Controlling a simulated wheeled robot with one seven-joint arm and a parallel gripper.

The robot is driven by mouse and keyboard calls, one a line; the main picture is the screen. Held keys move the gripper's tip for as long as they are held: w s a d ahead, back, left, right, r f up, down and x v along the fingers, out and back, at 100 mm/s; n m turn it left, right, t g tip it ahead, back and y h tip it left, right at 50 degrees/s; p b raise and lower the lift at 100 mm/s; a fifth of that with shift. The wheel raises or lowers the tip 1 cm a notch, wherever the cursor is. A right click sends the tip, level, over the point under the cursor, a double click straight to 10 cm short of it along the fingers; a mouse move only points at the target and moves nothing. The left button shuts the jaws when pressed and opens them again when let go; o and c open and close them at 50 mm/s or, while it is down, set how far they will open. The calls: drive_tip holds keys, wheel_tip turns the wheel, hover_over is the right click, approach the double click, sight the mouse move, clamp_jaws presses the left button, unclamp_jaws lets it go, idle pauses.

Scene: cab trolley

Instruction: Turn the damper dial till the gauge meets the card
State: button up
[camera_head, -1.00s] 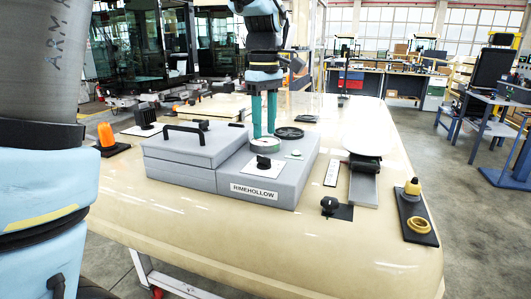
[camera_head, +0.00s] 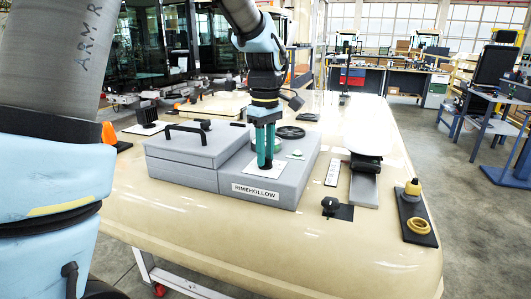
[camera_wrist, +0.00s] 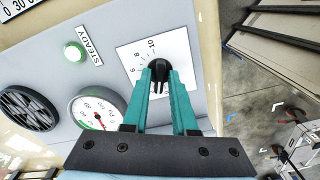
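The damper dial is a black knob (camera_wrist: 160,70) on a white numbered plate (camera_wrist: 128,53), on the grey box marked RIMEHOLLOW (camera_head: 300,180). My gripper (camera_wrist: 160,77) is down at the knob, with one teal finger on each side; whether both press on it is unclear. In the head view the fingers (camera_head: 265,163) stand over the plate and hide the knob. The round gauge (camera_wrist: 97,112) has a white face, a red needle and a green band; its finer marks are too small to read surely. A white strip with numbers (camera_wrist: 18,8), perhaps the card, shows at the wrist view's upper left.
A green button (camera_wrist: 74,50) by a STEADY label and a black round grille (camera_wrist: 30,108) share the box top. A handled grey lid (camera_head: 190,145) is on the left. A black knob (camera_head: 330,204) and a tray with yellow parts (camera_head: 417,220) lie to the right.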

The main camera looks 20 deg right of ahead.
clamp_jaws()
drive_tip(key=m+p, duration=0.1)
drive_tip(key=m, duration=0.1)
drive_tip(key=shift+r+m, duration=0.1)
drive_tip(key=shift+m, duration=1.4)
drive_tip(key=shift+o, duration=1.8)
unclamp_jaws()
